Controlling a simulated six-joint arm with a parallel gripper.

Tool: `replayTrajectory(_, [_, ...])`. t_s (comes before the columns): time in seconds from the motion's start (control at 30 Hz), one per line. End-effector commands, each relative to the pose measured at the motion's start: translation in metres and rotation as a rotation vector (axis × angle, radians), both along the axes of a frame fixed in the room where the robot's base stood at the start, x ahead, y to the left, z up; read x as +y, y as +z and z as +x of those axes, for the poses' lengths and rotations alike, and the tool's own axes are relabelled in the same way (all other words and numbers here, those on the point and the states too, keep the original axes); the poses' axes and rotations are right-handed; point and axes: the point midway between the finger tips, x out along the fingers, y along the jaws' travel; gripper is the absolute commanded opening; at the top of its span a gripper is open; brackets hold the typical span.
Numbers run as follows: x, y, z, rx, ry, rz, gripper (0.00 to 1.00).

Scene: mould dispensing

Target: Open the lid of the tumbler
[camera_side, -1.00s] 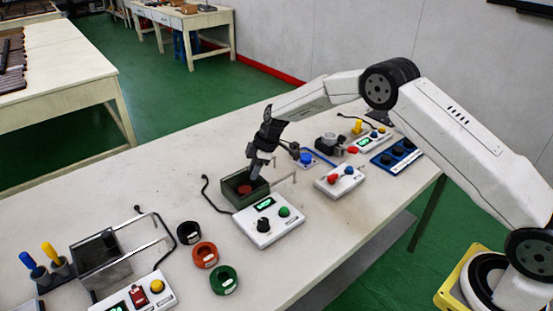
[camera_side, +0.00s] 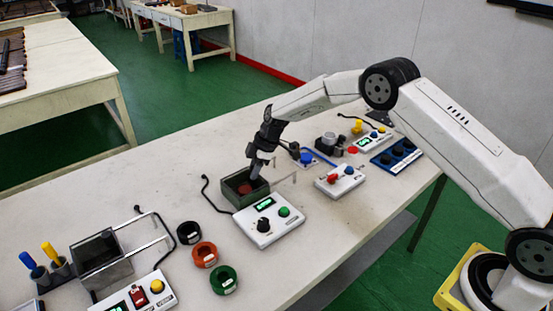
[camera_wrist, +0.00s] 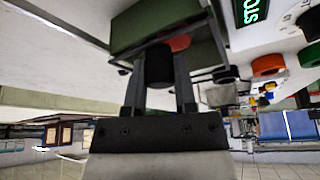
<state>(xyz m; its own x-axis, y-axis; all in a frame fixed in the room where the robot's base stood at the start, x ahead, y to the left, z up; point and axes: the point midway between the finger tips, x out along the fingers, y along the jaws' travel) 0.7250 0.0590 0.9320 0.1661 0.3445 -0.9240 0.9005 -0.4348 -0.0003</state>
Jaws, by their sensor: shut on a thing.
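A dark green open-topped box (camera_side: 232,197), which looks like the tumbler, stands behind a white control unit (camera_side: 266,232). A reddish thing (camera_side: 244,189) shows inside it. I cannot make out a separate lid. My gripper (camera_side: 256,167) points down over the box's far right side. In the wrist view my gripper (camera_wrist: 160,80) is shut on a dark cylinder (camera_wrist: 160,64), with one finger on each side. The green box (camera_wrist: 150,22) lies just beyond it. I cannot tell whether the cylinder is joined to the box.
Black, orange (camera_side: 205,254) and green (camera_side: 224,280) rings lie left of the control unit. A white unit with red and blue knobs (camera_side: 339,181) stands to the right.

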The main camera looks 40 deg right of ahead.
Motion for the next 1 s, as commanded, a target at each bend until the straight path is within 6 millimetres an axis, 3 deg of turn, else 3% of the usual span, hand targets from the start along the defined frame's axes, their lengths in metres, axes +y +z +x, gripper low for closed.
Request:
replayTrajectory(0.27, [-0.01, 0.001, 0.001, 0.0, -0.001, 0.0, 0.0])
replayTrajectory(0.6, [-0.081, 0.001, 0.001, -0.002, -0.005, 0.0, 0.0])
replayTrajectory(0.7, [-0.094, 0.001, 0.001, -0.002, -0.003, 0.0, 0.0])
replayTrajectory(1.0, [-0.097, 0.001, 0.001, -0.003, 0.001, 0.001, 0.0])
